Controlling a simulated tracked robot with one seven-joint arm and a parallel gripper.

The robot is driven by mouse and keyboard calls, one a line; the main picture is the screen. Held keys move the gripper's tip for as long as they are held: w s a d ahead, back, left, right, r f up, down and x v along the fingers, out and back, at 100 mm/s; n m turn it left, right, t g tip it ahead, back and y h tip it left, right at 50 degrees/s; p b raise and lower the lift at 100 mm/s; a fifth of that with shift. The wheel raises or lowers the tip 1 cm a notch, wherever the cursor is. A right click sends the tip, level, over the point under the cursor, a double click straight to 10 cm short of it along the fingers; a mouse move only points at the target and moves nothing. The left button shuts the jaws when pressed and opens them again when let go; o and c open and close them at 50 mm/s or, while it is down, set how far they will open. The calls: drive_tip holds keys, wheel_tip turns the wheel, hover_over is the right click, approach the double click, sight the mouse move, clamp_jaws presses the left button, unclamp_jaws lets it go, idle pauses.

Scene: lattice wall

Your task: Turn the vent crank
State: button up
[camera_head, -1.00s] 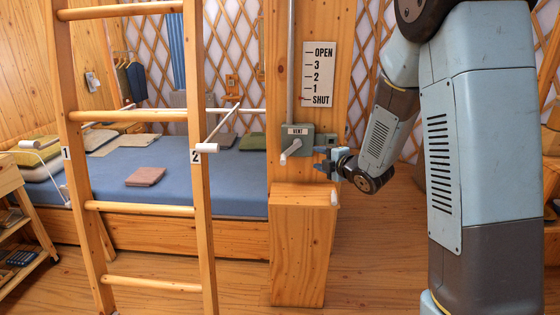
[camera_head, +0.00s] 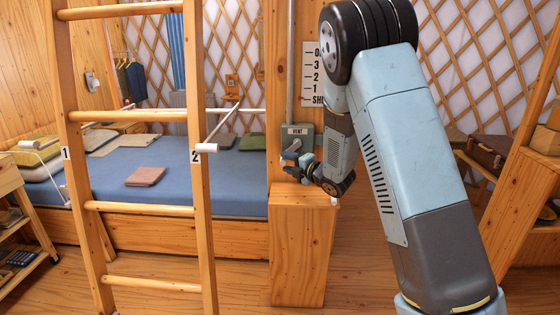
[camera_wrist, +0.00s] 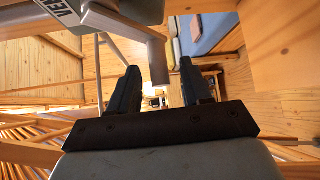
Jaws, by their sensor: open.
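The grey-green vent box (camera_head: 299,131) with its VENT label is on the wooden post, under a vertical grey rod. My gripper (camera_head: 297,162) is at the front of the box, low down, and hides most of the crank in the head view. In the wrist view the pale crank handle (camera_wrist: 158,62) hangs between the two dark fingers of my open gripper (camera_wrist: 161,70). Gaps show on both sides, so the fingers are around it but not closed on it. The scale plate (camera_head: 309,75) with OPEN, 3, 2, 1 and SHUT is partly hidden by my arm.
A wooden ladder (camera_head: 203,210) stands at the left, with a white-handled rod near its right rail. A blue bed (camera_head: 190,175) lies behind it. A wooden block (camera_head: 298,245) stands below the vent box. Floor to the right of the block is bare.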

drive_tip(key=shift+x, duration=2.5)
clamp_jaws()
